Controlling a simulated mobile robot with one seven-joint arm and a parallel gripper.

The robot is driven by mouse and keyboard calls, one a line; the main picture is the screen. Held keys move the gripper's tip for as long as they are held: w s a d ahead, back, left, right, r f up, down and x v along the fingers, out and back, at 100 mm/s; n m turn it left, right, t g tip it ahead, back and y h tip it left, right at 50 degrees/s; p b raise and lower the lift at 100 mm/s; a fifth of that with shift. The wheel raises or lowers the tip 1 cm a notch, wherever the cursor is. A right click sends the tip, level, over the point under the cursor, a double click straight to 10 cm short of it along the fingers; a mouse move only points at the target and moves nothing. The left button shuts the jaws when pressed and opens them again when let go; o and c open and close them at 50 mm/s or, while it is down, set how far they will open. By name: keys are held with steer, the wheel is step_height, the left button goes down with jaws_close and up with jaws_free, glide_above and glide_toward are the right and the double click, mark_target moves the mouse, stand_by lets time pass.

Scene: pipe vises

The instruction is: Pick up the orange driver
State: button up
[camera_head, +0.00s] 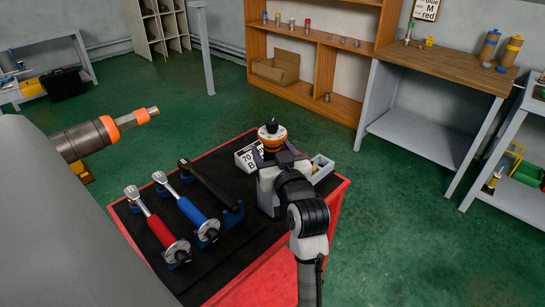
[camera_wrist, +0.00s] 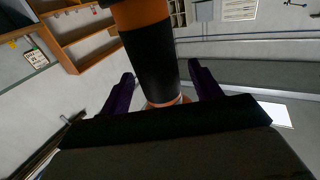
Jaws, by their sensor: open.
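The orange driver (camera_head: 271,135) stands upright at the back of the red cart's black top in the head view, with an orange and white dial-like body and a dark top. In the wrist view its black and orange shaft (camera_wrist: 150,62) rises between my fingers. My gripper (camera_head: 273,154) is open, with its purple fingers on either side of the driver. In the wrist view a gap shows on each side between the driver and my gripper's fingers (camera_wrist: 162,85). The driver's lower part is hidden behind my gripper in the head view.
A red-handled wrench (camera_head: 158,228), a blue-handled wrench (camera_head: 188,208) and a black tool (camera_head: 208,185) lie in blue holders left of my arm. A wooden-topped bench (camera_head: 450,70) stands at the right.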

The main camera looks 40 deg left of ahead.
steer(key=shift+x, duration=1.1)
steer(key=shift+r, duration=0.1)
steer(key=c, duration=1.4)
steer(key=shift+o, duration=0.2)
steer(key=shift+r, duration=0.15)
step_height(320, 180, up, 20)
steer(key=b, duration=0.1)
